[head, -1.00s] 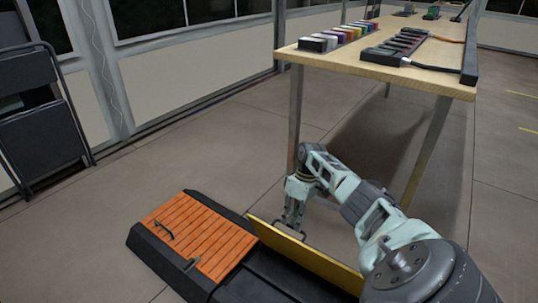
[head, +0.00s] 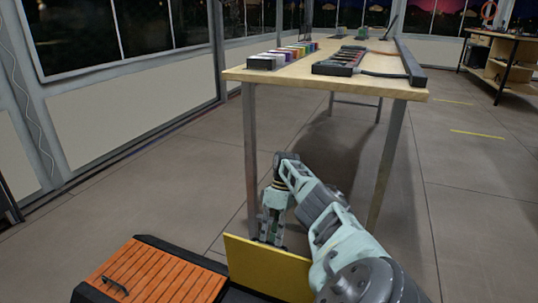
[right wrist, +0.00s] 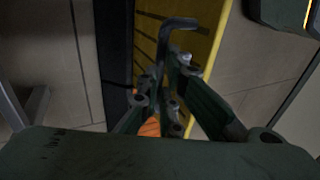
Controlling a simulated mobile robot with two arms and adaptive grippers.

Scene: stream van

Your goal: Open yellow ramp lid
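The yellow ramp lid (head: 268,272) stands raised on edge beside the orange slatted panel of the black ramp box, at the bottom of the head view. My right gripper (head: 270,238) is at the lid's far side, its fingertips partly hidden behind the lid's upper edge. In the right wrist view the lid's yellow face (right wrist: 205,38) stands right of centre. A dark bent handle (right wrist: 178,23) runs from it down between the fingers of my right gripper (right wrist: 167,85), which look closed on it. My left gripper is not in view.
The orange slatted panel (head: 155,276) with a black handle (head: 116,284) lies left of the lid. A wooden table (head: 300,75) with colored boxes and a dark rack stands just behind my right arm, its legs close by. Floor to the right is open.

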